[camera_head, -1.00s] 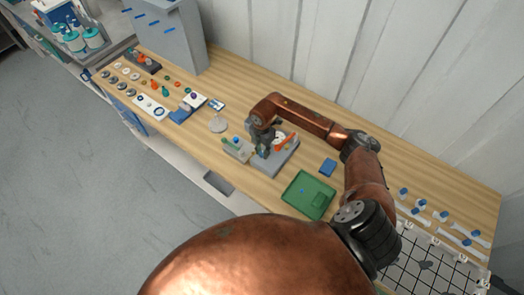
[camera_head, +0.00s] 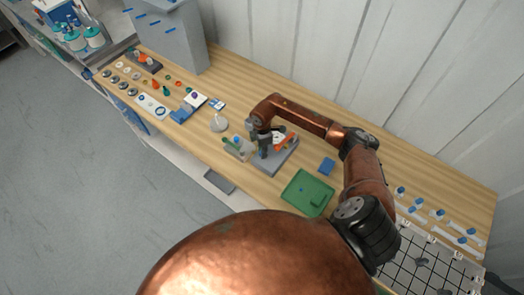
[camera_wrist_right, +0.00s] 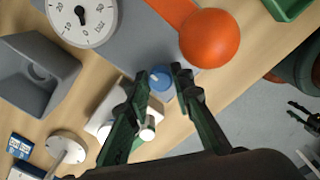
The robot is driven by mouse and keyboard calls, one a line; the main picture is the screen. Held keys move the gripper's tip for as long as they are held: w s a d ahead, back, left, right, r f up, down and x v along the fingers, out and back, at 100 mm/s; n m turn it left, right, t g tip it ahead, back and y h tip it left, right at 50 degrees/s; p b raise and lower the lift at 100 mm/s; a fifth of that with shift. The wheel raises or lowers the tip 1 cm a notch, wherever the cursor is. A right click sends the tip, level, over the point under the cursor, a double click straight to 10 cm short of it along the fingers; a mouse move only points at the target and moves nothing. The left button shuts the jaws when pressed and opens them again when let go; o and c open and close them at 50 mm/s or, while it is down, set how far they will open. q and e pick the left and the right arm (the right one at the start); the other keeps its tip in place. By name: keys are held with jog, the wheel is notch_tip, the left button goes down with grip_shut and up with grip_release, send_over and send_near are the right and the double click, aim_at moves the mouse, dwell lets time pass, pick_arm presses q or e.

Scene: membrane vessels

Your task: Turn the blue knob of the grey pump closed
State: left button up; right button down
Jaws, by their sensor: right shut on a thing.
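The grey pump (camera_head: 282,158) stands on the wooden bench in the head view, with an orange-red lever (camera_head: 287,141). My right gripper (camera_head: 263,152) reaches down over its near left part and hides the knob there. In the right wrist view the blue knob (camera_wrist_right: 160,78) sits between the tips of my right gripper (camera_wrist_right: 161,80), which is shut on it. The lever's orange ball (camera_wrist_right: 210,38) is close to the right finger. A dial gauge (camera_wrist_right: 80,14) is at the upper left. Part of my left gripper (camera_wrist_right: 303,113) seems to show at the right edge.
A grey hopper-like part (camera_wrist_right: 35,72) is near the fingers. The wall runs behind the bench.

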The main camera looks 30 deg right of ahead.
jog(key=shift+d, duration=0.1)
jog(key=c, duration=1.7)
grip_release()
jog(key=shift+r, duration=0.1)
notch_tip(320, 180, up, 12)
jog(key=shift+f, duration=0.1)
